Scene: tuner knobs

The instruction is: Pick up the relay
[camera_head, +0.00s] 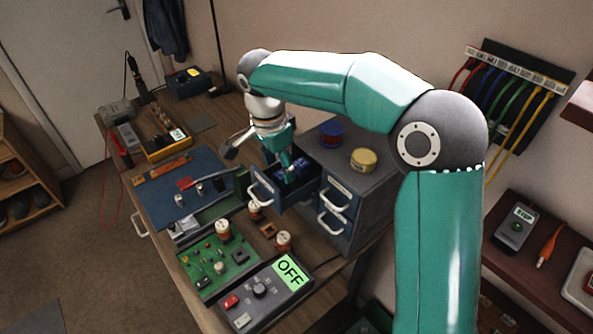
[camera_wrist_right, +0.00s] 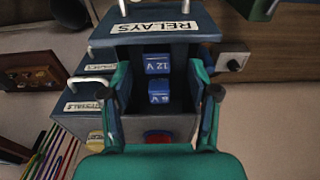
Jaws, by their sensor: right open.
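Two blue relays sit in an open drawer labelled RELAYS (camera_wrist_right: 208,24) in the right wrist view. The farther relay (camera_wrist_right: 157,64) reads 12 V, and the nearer relay (camera_wrist_right: 159,92) has a label that looks like 6 V or 9 V. In the head view the drawer (camera_head: 264,199) is pulled out of the grey cabinet, with blue relays (camera_head: 298,165) partly hidden inside. My right gripper (camera_head: 284,166) is over the drawer, pointing down. In the wrist view its open fingers (camera_wrist_right: 162,96) stand on either side of the relays, with nothing held. My left gripper is not in view.
The cabinet (camera_head: 350,182) has further closed drawers, with a blue spool (camera_head: 331,133) and a yellow tin (camera_head: 363,160) on top. A green circuit board (camera_head: 219,262) and an OFF-display box (camera_head: 262,298) stand in front. A blue mat (camera_head: 170,203) with small parts lies left.

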